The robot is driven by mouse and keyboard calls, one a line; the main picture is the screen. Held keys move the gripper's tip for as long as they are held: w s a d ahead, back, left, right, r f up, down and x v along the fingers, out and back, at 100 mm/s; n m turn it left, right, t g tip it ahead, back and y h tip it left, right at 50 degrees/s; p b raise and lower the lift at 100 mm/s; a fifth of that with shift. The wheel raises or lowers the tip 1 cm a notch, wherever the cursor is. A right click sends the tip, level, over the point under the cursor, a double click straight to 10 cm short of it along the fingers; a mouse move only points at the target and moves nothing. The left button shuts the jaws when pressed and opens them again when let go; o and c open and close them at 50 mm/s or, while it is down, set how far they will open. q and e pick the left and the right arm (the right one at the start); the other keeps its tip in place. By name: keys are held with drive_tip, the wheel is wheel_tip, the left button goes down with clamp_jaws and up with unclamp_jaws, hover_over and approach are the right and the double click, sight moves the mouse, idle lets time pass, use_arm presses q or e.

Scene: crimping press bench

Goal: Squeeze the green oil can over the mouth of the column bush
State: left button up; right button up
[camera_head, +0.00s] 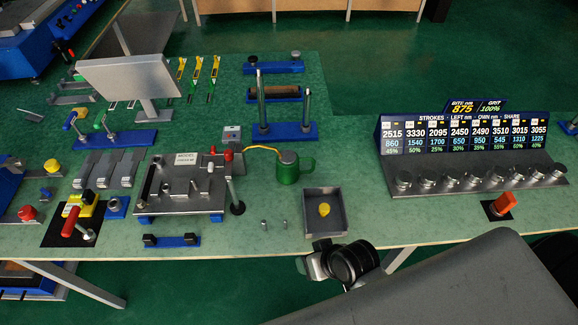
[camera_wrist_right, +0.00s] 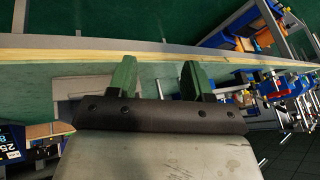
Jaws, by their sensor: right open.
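The green oil can (camera_head: 288,168) stands on the bench right of the grey die set (camera_head: 178,187). Its thin yellow spout (camera_head: 262,149) reaches left toward the die set's right side, and its handle faces right. An upright pale column (camera_head: 229,167) stands at the die set's right side; I cannot tell which part is the column bush, and its mouth is not clear. My right gripper is at the front edge of the bench, nearer than the oil can and apart from it. The right wrist view shows its two fingers (camera_wrist_right: 158,80) open with nothing between them. My left gripper is not in view.
A grey tray (camera_head: 325,224) with a yellow piece stands just beyond my right gripper. Two small pins (camera_head: 265,225) stand left of it. A display with a row of knobs (camera_head: 462,150) fills the right. The bench between tray and display is clear.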

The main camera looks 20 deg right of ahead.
drive_tip(key=w+a+r+m+t+y, duration=0.1)
drive_tip(key=w, duration=0.1)
drive_tip(key=w+a+r+m+t+y, duration=0.1)
drive_tip(key=w+a+r, duration=0.1)
drive_tip(key=w+a+r+m+t+y, duration=0.1)
drive_tip(key=w+a, duration=0.1)
drive_tip(key=shift+w+r+t+y, duration=0.15)
drive_tip(key=shift+w+t+y, duration=0.05)
drive_tip(key=shift+t+y, duration=0.1)
drive_tip(key=w+r+m+t, duration=0.8)
drive_tip(key=w+r+m, duration=0.15)
drive_tip(key=m, duration=0.35)
drive_tip(key=w+d+m+t+h, duration=0.1)
drive_tip(key=w+d+m+h, duration=0.5)
drive_tip(key=m, duration=0.5)
drive_tip(key=h+b, duration=0.1)
drive_tip(key=b, duration=0.6)
approach(280, 161)
drive_tip(key=w, duration=0.1)
drive_tip(key=w+a, duration=0.1)
drive_tip(key=w, duration=0.1)
drive_tip(key=shift+a+r, duration=0.25)
drive_tip(key=shift+w+r, duration=0.35)
drive_tip(key=shift+w, duration=0.1)
drive_tip(key=w, duration=0.6)
drive_tip(key=shift+w, duration=0.35)
drive_tip(key=shift+s, duration=0.1)
